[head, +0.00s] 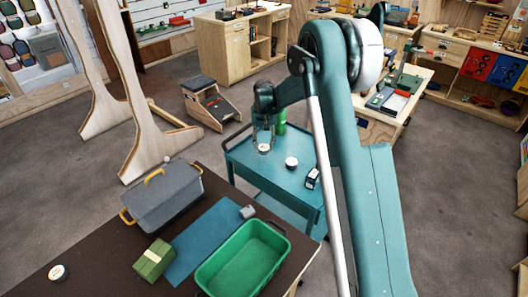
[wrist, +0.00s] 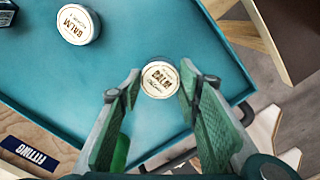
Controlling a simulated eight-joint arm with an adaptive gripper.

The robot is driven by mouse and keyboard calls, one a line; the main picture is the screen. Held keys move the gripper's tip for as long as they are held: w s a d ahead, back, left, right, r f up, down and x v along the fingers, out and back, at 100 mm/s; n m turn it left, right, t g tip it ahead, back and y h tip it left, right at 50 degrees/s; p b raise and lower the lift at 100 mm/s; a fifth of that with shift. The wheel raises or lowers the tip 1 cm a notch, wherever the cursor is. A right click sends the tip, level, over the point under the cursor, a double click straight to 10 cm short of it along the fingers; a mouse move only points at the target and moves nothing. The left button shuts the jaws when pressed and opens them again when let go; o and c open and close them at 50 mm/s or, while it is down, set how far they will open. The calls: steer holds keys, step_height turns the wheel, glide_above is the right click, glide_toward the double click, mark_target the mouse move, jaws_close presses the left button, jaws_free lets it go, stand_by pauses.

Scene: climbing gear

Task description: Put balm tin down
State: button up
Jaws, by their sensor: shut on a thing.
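My gripper (head: 264,132) is over the far left part of the teal cart top (head: 250,172), pointing down. It is shut on a balm tin (wrist: 160,79), a small round tin with a cream lid reading BALM, which sits between the fingertips (wrist: 159,84) in the wrist view. The held tin also shows under the fingers in the head view (head: 264,149). I cannot tell whether its base touches the cart top. A second balm tin (head: 291,162) stands apart on the cart; it shows at the upper left of the wrist view (wrist: 78,24).
A dark box (head: 312,178) stands at the cart's right edge. A green bottle (head: 281,122) is just behind my gripper. The cart has a raised rim. The dark table in front holds a grey case (head: 165,198), a green tub (head: 243,262), a green block (head: 153,260) and another tin (head: 58,272).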

mark_target(264, 147)
steer(key=shift+f, duration=0.1)
steer(key=shift+f, duration=1.75)
steer(key=shift+f, duration=0.15)
steer(key=o, duration=0.9)
steer(key=shift+r, duration=0.2)
step_height(264, 147, up, 12)
